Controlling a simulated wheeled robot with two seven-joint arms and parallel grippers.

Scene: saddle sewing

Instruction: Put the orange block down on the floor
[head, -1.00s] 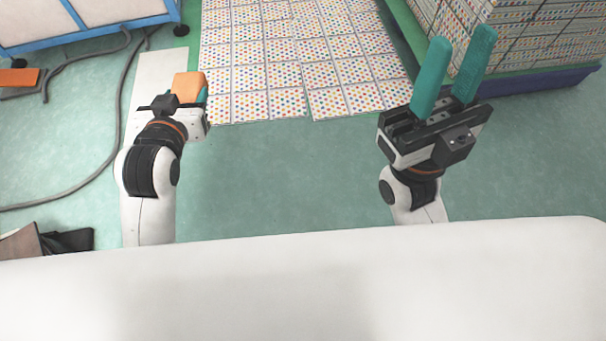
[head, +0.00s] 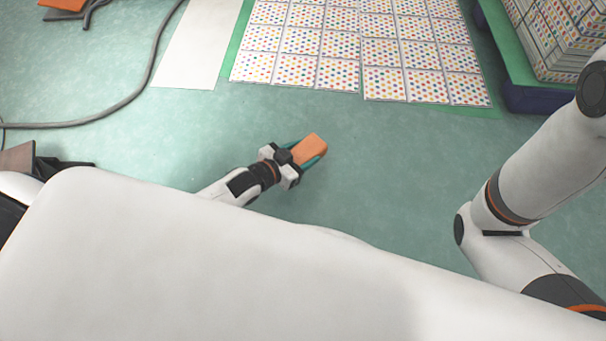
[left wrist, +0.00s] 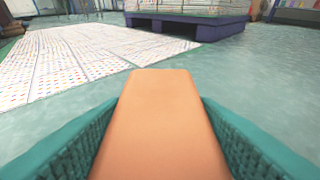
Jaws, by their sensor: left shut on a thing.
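The orange block (head: 311,149) is between the teal fingers of my left gripper (head: 309,156), low over the green floor (head: 390,160) near the middle of the head view. I cannot tell whether the block touches the floor. In the left wrist view the orange block (left wrist: 160,120) fills the gap between the two teal fingers of my left gripper (left wrist: 160,128), with its far end pointing forward. My right arm comes in at the right of the head view, and its gripper is out of the frame.
Dotted sheets (head: 340,50) cover the floor ahead, with a plain white sheet (head: 200,42) to their left. A grey cable (head: 110,108) lies at the left. A loaded purple pallet (head: 540,98) stands at the right. The floor around the left gripper is clear.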

